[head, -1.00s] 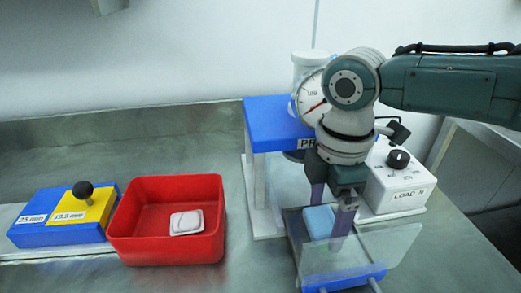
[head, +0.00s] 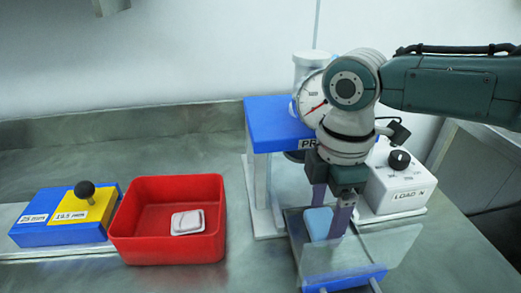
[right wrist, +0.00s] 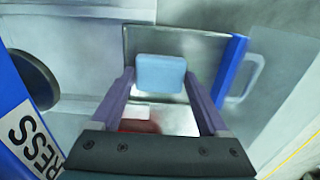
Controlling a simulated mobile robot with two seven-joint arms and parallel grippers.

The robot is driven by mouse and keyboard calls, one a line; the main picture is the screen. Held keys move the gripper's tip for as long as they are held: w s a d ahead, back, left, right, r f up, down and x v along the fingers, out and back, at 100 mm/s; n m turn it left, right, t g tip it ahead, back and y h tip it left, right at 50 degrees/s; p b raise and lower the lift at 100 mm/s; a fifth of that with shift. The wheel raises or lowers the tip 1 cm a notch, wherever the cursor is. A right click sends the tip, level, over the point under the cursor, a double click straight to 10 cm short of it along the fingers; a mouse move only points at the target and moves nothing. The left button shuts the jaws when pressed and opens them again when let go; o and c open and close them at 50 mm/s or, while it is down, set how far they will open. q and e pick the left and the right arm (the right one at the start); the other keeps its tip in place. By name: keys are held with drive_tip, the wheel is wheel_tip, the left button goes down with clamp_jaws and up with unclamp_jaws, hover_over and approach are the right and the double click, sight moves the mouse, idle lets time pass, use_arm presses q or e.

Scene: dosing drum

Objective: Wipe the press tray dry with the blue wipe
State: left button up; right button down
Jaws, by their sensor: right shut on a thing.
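The blue wipe (head: 318,223) is a light blue, rounded pad over the grey metal press tray (head: 294,226). In the right wrist view the wipe (right wrist: 160,73) lies between the fingertips, with the tray (right wrist: 205,48) behind it. My right gripper (head: 330,212) is shut on the wipe, its two purple-grey fingers pointing down from above. The right wrist view shows the gripper (right wrist: 160,82) too. I cannot tell whether the wipe touches the tray or whether the tray is wet. My left gripper is not in view.
A clear guard (head: 375,252) with a blue front edge stands at the tray's front. The blue-topped press (head: 270,125) is behind, beside a white load box (head: 397,187). A red bin (head: 168,250) holds white pads. A blue block with a black knob (head: 84,189) stands left.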

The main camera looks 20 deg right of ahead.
drive_tip(key=shift+d, duration=0.15)
drive_tip(key=shift+s+d, duration=0.1)
drive_tip(key=shift+d, duration=0.1)
drive_tip(key=shift+s+d+p, duration=0.2)
drive_tip(key=shift+d+p, duration=0.25)
drive_tip(key=shift+d, duration=0.3)
drive_tip(key=shift+w+a+f, duration=0.1)
drive_tip(key=shift+w+a, duration=0.15)
drive_tip(key=shift+a, duration=0.75)
drive_tip(key=shift+w+a, duration=0.25)
drive_tip(key=shift+a, duration=0.75)
drive_tip(key=shift+d, duration=0.15)
drive_tip(key=shift+s+d, duration=0.15)
drive_tip(key=shift+d, duration=0.25)
drive_tip(key=shift+s+d+p, duration=0.2)
drive_tip(key=shift+d+p, duration=0.1)
drive_tip(key=shift+d, duration=0.4)
drive_tip(key=shift+s+d+p, duration=0.15)
drive_tip(key=shift+d+p, duration=0.15)
drive_tip(key=shift+d, duration=0.35)
drive_tip(key=shift+w+a+r, duration=0.1)
drive_tip(key=shift+w+a, duration=0.15)
drive_tip(key=shift+a, duration=0.7)
drive_tip(key=shift+w+a+r, duration=0.1)
drive_tip(key=shift+w+a, duration=0.15)
drive_tip(key=shift+a, duration=0.7)
